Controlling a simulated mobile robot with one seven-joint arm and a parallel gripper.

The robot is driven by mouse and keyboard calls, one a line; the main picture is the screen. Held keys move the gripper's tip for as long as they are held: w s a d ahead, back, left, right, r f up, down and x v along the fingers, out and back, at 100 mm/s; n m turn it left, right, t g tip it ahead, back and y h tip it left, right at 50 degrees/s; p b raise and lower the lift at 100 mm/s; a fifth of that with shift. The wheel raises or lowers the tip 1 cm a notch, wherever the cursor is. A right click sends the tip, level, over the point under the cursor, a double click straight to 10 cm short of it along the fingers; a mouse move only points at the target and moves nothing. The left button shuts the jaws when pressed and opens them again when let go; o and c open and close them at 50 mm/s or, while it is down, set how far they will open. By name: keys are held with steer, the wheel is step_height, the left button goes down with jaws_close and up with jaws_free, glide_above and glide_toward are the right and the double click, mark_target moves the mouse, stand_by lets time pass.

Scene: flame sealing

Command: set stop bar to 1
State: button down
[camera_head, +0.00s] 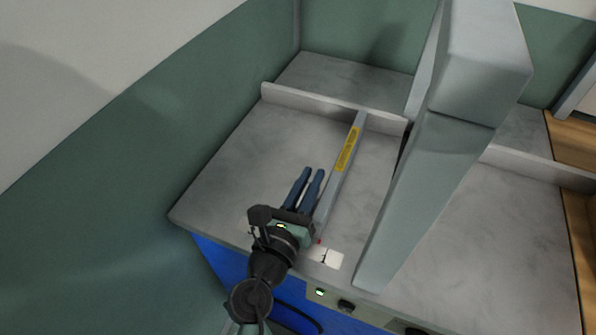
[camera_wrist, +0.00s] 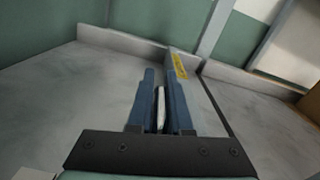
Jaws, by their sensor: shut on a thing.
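The stop bar (camera_head: 337,178) is a long grey bar with a yellow label. It runs from the low back fence to the front of the grey worktop, and its far part shows in the wrist view (camera_wrist: 174,58). A small red mark (camera_head: 318,241) is at its front end, by the upper left part of a white plate (camera_head: 326,257) with a dark mark like a 1. My gripper (camera_head: 307,178) is at the bar's left side, its blue fingers pointing to the back. In the wrist view the fingers close on a thin pale piece (camera_wrist: 161,108); how it joins the bar is hidden.
A thick grey beam (camera_head: 430,190) rises just right of the bar. The low fence (camera_head: 300,103) crosses the back of the worktop (camera_head: 225,195). Green walls stand left and behind. Knobs (camera_head: 346,306) and a green light (camera_head: 320,292) sit on the front panel. The worktop left of my fingers is clear.

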steer(key=shift+s+d+r, duration=0.1)
steer(key=shift+s+d, duration=0.2)
steer(key=shift+d, duration=0.85)
steer(key=shift+f, duration=0.2)
steer(key=c, duration=0.9)
jaws_free()
steer(key=shift+s+d, duration=0.15)
steer(key=shift+s+a, duration=0.1)
steer(key=shift+a, duration=0.15)
steer(key=v, duration=1.2)
steer(key=shift+s+r, duration=0.1)
steer(key=shift+s, duration=0.2)
